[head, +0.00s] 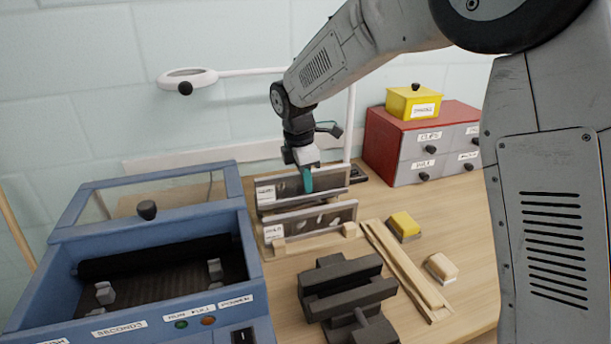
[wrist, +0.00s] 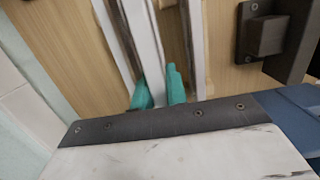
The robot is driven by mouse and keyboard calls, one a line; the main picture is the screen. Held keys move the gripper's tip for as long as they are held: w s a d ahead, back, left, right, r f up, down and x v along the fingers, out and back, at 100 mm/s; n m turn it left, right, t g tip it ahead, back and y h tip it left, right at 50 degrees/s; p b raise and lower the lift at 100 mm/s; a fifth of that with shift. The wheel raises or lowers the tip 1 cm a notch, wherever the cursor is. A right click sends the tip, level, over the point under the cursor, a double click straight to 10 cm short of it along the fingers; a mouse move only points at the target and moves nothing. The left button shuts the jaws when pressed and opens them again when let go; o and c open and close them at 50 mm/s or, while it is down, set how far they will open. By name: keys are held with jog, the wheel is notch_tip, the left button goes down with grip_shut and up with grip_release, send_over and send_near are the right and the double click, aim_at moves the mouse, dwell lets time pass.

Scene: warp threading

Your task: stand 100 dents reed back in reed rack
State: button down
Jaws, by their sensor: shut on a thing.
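Two reeds, long flat grey panels with white end labels, stand one behind the other at the reed rack. The rear reed (head: 275,191) is at my gripper (head: 306,180); the front reed (head: 325,217) stands nearer the camera. The labels are too small to read surely, so I cannot tell which is the 100 dents reed. My gripper's teal fingers are shut on the rear reed's upper edge; in the wrist view the fingers (wrist: 159,92) pinch a pale upright strip (wrist: 151,50). The wooden reed rack (head: 300,243) shows below the front reed; whether the held reed is seated is hidden.
A blue machine (head: 245,225) with an open well stands left. A dark vise-like block (head: 345,290), wooden strips (head: 405,265) and yellow (head: 404,226) and tan blocks (head: 441,267) lie in front. A red drawer cabinet (head: 385,150) stands back right. A lamp post rises behind.

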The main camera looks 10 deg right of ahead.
aim_at(305, 200)
jog(key=shift+f, duration=3.1)
jog(key=shift+f, duration=0.5)
jog(key=c, duration=1.3)
grip_release()
